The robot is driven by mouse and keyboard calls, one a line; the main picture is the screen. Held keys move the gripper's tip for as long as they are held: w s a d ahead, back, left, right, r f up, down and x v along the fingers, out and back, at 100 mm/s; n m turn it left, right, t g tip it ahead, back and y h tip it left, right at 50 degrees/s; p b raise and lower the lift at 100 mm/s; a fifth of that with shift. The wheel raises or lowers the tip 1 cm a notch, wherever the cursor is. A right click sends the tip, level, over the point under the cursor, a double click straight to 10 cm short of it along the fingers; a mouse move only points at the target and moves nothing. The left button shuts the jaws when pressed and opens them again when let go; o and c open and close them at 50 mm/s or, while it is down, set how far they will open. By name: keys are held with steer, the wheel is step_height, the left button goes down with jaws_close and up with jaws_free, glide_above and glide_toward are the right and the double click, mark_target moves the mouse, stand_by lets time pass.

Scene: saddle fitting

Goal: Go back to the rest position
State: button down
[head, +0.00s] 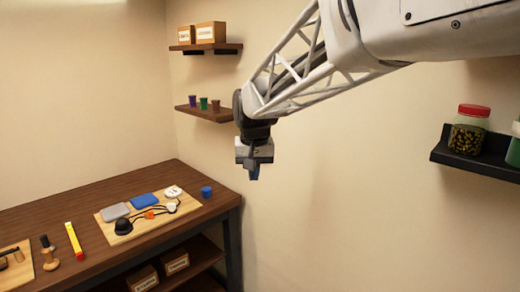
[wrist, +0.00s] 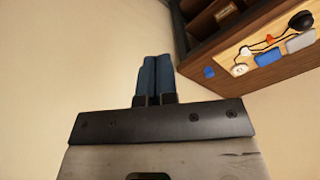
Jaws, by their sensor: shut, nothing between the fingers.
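My gripper (head: 253,173) hangs pointing down in the air, to the right of the workbench (head: 160,172) and apart from it in the head view. In the wrist view its two blue fingers (wrist: 155,75) lie side by side and closed, with nothing between them. My white lattice arm reaches in from the upper right of the head view. No object is held or touched by the gripper.
A light board (head: 112,238) on the bench carries grey and blue pads, a black knob and cables. A blue cup (head: 207,192) stands at the bench's right end. Wall shelves (head: 205,113) hold small cups and boxes; another shelf (head: 480,158) holds a jar. Free air surrounds the gripper.

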steer(key=s+d+f, duration=0.2)
steer(key=s+d, duration=1.1)
steer(key=s, duration=0.3)
steer(key=s+d+f, duration=0.3)
steer(key=s, duration=0.5)
steer(key=s+d+f+m+t, duration=0.1)
steer(key=s+d+f, duration=0.3)
steer(key=s, duration=0.5)
steer(key=shift+f+h, duration=0.25)
steer(key=shift+h, duration=0.05)
steer(key=shift+d, duration=0.1)
stand_by(0.5)
